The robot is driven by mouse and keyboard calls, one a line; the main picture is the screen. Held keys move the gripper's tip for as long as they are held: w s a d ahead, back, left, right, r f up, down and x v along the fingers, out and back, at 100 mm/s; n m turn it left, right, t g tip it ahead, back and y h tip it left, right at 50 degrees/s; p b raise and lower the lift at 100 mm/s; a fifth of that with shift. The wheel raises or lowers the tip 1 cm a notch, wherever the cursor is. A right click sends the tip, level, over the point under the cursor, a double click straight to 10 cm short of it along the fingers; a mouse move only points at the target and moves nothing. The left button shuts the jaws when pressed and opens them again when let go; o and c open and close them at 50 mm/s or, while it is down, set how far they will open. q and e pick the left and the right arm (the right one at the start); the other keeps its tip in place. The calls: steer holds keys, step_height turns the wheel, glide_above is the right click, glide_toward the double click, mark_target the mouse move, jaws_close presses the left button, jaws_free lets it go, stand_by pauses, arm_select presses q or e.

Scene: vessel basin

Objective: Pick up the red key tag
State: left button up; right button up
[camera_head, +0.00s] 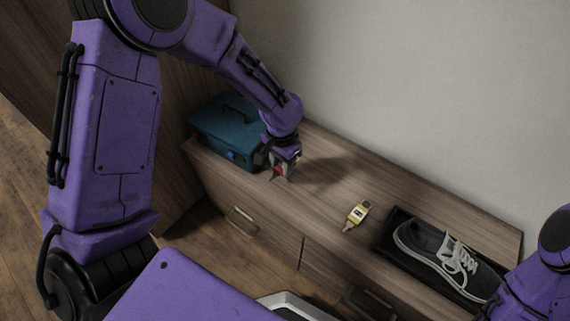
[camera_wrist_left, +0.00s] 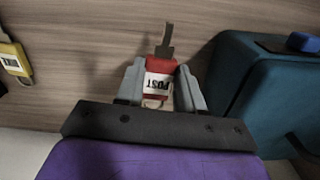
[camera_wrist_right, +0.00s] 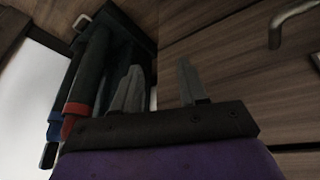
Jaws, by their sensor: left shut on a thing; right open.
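The red key tag (camera_wrist_left: 158,66) has a white label reading POST and a key at its far end. It sits between the two fingers of my left gripper (camera_wrist_left: 160,86), which is shut on it. In the head view, the red tag (camera_head: 279,170) shows at the tips of my left gripper (camera_head: 282,168), low over the cabinet top beside the teal box. I cannot tell whether it touches the wood. My right gripper (camera_wrist_right: 158,88) is open and empty in the right wrist view, in front of the cabinet. Its fingers are hidden in the head view.
A teal toolbox (camera_head: 226,127) stands just left of my left gripper. A yellow key tag (camera_head: 357,213) lies mid-cabinet. A grey shoe (camera_head: 440,254) sits in a dark tray (camera_head: 388,243) at right. Dark hanging things with red and blue bands (camera_wrist_right: 78,108) are near my right gripper.

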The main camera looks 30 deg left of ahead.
arm_select(q)
steer(key=s+r, duration=0.1)
steer(key=s+r+p, duration=0.1)
steer(key=r, duration=0.1)
steer(key=s+r, duration=0.1)
steer(key=r, duration=0.1)
steer(key=shift+s+a+r+p, duration=0.1)
steer(key=shift+s+a+p, duration=0.15)
steer(key=shift+s+p, duration=0.15)
steer(key=s+a+r+p, duration=0.1)
steer(key=s+r+p, duration=0.15)
steer(key=s, duration=0.55)
steer(key=w+d+r+n, duration=0.1)
steer(key=w+r, duration=0.4)
steer(key=w, duration=0.3)
steer(key=w+d+r+n, duration=0.1)
steer(key=w+r+n, duration=0.1)
steer(key=w+r, duration=0.45)
steer(key=w+d+f, duration=0.4)
steer(key=w, duration=0.3)
steer(key=s+r+p, duration=0.8)
steer(key=r+p, duration=0.4)
steer(key=p, duration=0.2)
steer(key=shift+a, duration=0.2)
